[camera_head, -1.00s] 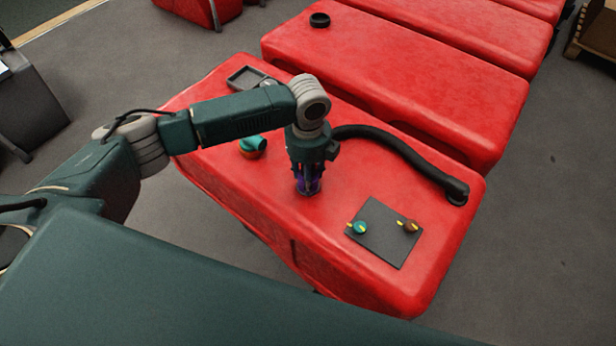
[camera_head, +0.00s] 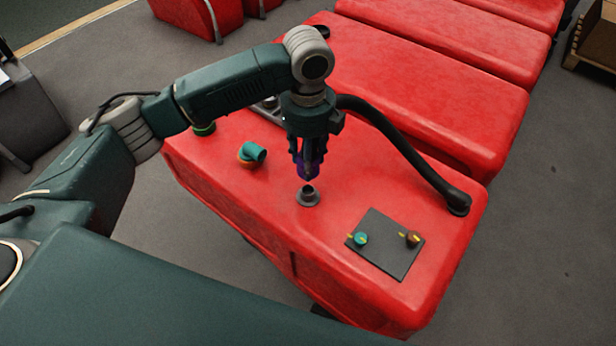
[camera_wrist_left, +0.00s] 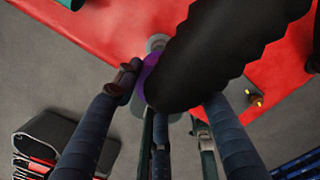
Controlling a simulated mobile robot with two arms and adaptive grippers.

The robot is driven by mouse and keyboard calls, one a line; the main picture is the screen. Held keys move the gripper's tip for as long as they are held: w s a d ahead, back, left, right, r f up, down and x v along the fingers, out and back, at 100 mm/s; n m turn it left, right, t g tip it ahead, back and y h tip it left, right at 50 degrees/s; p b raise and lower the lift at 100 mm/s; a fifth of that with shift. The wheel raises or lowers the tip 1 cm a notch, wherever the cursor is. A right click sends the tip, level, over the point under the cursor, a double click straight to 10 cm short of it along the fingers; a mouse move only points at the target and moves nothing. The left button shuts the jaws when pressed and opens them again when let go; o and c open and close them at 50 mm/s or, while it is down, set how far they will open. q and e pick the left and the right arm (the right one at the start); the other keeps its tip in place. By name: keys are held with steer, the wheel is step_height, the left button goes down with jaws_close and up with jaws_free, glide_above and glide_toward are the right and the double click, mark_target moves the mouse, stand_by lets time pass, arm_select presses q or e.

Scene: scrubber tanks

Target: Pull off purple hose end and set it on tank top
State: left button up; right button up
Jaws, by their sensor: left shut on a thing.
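My left gripper (camera_head: 308,170) is shut on the purple hose end (camera_head: 307,168), which hangs just above a dark port (camera_head: 308,196) on the red tank top (camera_head: 340,230). There is a small gap between the hose end and the port. In the left wrist view, the purple hose end (camera_wrist_left: 149,80) shows between my fingers, partly hidden by the black ribbed hose (camera_wrist_left: 205,50). The black hose (camera_head: 405,150) arches from the gripper to a fitting (camera_head: 458,203) at the tank's right end. My right gripper is not in view.
A teal elbow fitting (camera_head: 253,152) stands left of the port. A dark panel (camera_head: 386,245) with a teal knob (camera_head: 361,239) and a brown knob (camera_head: 412,239) lies right of it. A green cap (camera_head: 204,129) is near the arm. Bare red surface lies between these.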

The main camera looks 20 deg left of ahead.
arm_select(q)
step_height(320, 180, up, 8)
steer(key=shift+r, duration=0.75)
step_height(320, 180, up, 2)
steer(key=p, duration=0.4)
steer(key=shift+r, duration=0.2)
